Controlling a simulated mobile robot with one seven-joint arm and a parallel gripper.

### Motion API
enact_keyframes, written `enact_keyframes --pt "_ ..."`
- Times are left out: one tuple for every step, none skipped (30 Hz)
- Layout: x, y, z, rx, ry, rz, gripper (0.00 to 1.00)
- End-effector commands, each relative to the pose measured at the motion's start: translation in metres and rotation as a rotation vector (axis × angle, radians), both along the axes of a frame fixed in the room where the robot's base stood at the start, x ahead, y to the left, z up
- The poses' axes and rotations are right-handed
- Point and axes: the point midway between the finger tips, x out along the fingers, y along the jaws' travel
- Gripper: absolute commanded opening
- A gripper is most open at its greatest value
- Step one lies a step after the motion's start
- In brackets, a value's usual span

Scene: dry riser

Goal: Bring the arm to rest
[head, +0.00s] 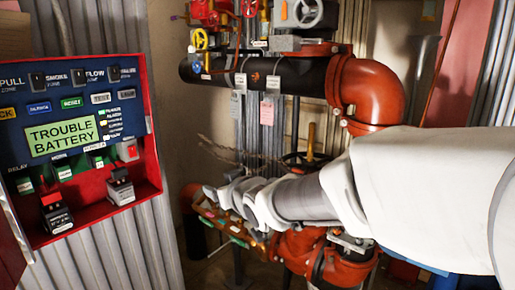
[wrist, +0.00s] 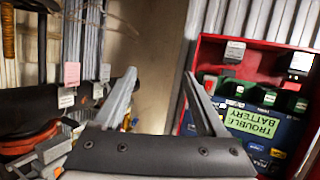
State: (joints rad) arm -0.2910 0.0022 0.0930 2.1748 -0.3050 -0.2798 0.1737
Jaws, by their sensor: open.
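My arm reaches from the right edge of the head view toward the middle, in front of the pipework. My gripper (wrist: 160,88) is open in the wrist view, with its two grey fingers apart and nothing between them. In the head view the end of my gripper (head: 212,192) is small and partly lost against the pipes. It lies to the right of the red alarm panel (head: 156,178), whose green screen (head: 62,137) reads "TROUBLE BATTERY". The panel also shows at the right of the wrist view (wrist: 205,55).
A black pipe (head: 300,76) with a red elbow (head: 372,92) and hanging tags (head: 267,112) runs behind my arm. Red valves and pipes (head: 300,242) lie below my forearm, close to it in the picture. Bare wall (wrist: 150,40) shows between the gripper fingers.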

Motion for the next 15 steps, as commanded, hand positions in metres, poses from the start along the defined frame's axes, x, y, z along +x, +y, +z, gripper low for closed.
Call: enact_keyframes --pt "-0.008 -0.023 0.003 -0.02 0.028 -0.049 0.74" --pt "-0.013 -0.035 0.004 -0.033 0.047 -0.075 0.74" --pt "-0.02 -0.051 0.003 -0.049 0.077 -0.11 0.74" --pt "-0.026 -0.063 0.002 -0.061 0.098 -0.136 0.74" --pt "-0.033 -0.075 0.002 -0.07 0.121 -0.161 0.74" --pt "-0.042 -0.089 0.0 -0.082 0.153 -0.194 0.74" --pt "-0.05 -0.1 -0.001 -0.091 0.176 -0.217 0.74" --pt "-0.058 -0.11 -0.003 -0.099 0.201 -0.239 0.74" --pt "-0.07 -0.124 -0.005 -0.108 0.234 -0.269 0.74" --pt "-0.079 -0.133 -0.007 -0.114 0.26 -0.29 0.74" --pt "-0.088 -0.142 -0.009 -0.117 0.286 -0.31 0.74" --pt "-0.102 -0.154 -0.012 -0.123 0.321 -0.337 0.74" --pt "-0.112 -0.162 -0.014 -0.127 0.347 -0.355 0.74" --pt "-0.122 -0.169 -0.017 -0.128 0.374 -0.372 0.74" --pt "-0.137 -0.179 -0.02 -0.13 0.41 -0.396 0.74"
